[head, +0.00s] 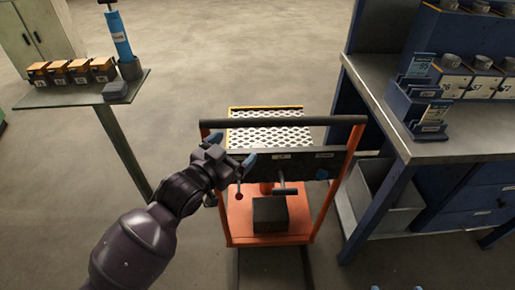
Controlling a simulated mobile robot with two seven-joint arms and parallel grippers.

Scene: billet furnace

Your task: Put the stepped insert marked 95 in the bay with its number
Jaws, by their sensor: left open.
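My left gripper (233,151) is open and empty, its blue fingertips spread above the near side of an orange cart. At the bottom edge, small blue tips of what seems to be my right gripper (398,287) just show; its jaw state is unclear. Grey stepped, round pieces (450,61) sit on or in pale-fronted numbered bays (451,82) on the right bench. The bay numbers are too small to read surely. I cannot make out a 95 on any piece or bay.
The orange cart (237,226) has a black crossbar, a perforated top and a dark block (270,214). A stand (75,94) at left holds several orange-topped boxes (79,71) and a blue pump-like tool (119,38). The steel bench (465,147) at right has blue card holders (418,67). Floor behind is clear.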

